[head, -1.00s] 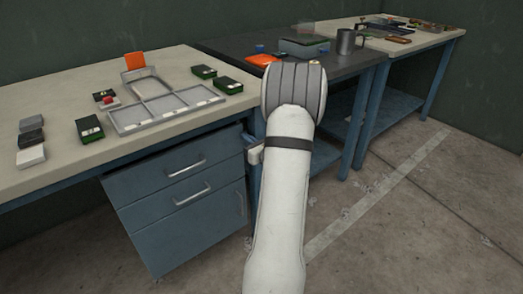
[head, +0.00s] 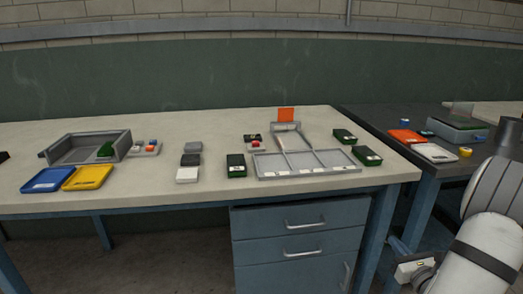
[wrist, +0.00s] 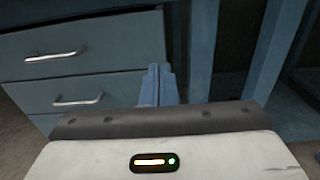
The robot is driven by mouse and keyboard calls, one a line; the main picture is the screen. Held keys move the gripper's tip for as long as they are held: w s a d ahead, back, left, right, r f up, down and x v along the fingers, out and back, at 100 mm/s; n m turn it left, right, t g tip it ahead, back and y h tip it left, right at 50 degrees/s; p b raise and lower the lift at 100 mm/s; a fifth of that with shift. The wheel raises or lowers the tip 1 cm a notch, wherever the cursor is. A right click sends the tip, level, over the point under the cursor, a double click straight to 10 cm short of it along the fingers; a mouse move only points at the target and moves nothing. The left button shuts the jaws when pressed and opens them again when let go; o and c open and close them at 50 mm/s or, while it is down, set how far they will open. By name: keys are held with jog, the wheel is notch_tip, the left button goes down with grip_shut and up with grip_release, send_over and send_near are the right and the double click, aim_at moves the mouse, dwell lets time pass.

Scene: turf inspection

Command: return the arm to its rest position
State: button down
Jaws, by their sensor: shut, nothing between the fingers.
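The light bench (head: 215,215) holds a grey divided tray (head: 310,171), a blue tray (head: 47,181), a yellow tray (head: 87,178), a grey open bin (head: 72,147) and small boxes.

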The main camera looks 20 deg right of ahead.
jog(key=w+a+r+n+g+y+p, duration=0.2)
jog(key=a+r+n+g+y+p, duration=0.35)
jog(key=a, duration=0.75)
jog(key=w+a+r+n+g+y+p, duration=0.2)
jog(key=a+r+n+y+p, duration=0.2)
jog(key=a+r+n+y, duration=0.7)
jog(key=s+a+r+n+g+h+p, duration=0.3)
jog(key=s+a+n+g+h+p, duration=0.15)
jog(key=a+n, duration=0.2)
jog(key=s+a+r+n+g+h+p, duration=0.3)
jog(key=s+a+r+n+g+p, duration=0.15)
jog(key=a, duration=0.35)
jog(key=s+d+r+n+t+h+p, duration=0.1)
jog(key=s+r+n+h+p, duration=0.3)
jog(key=r+n+h+p, duration=0.2)
notch_tip(320, 180, up, 3)
jog(key=n, duration=0.4)
jog(key=shift+s+d+f+h, duration=0.2)
jog(key=shift+h, duration=0.2)
